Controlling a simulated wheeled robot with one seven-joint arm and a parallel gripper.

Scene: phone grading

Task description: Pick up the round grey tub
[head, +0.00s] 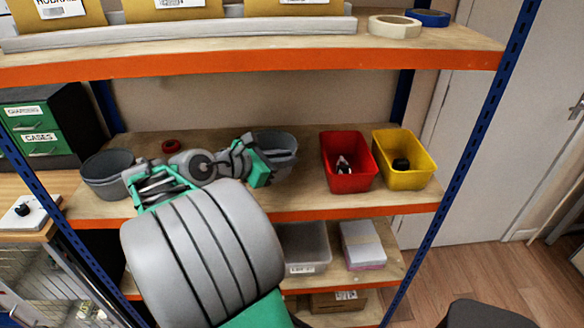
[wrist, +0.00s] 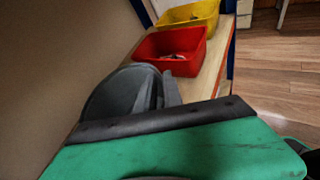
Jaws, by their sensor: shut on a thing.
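A round grey tub (head: 284,141) stands on the middle shelf, left of the red bin. My gripper (head: 266,160) reaches it from the left and is shut on its near side. My gripper hides part of the tub in the head view. In the wrist view the grey tub (wrist: 108,92) shows just beyond my green gripper body, with a finger at its rim. Whether the tub is clear of the shelf I cannot tell. A second round grey tub (head: 107,181) stands at the left end of the same shelf.
A red bin (head: 350,184) and a yellow bin (head: 405,178), each with small items inside, stand to the right on the middle shelf (head: 310,202). A small red object (head: 171,146) lies behind my arm. The upper shelf's orange edge (head: 250,66) runs overhead.

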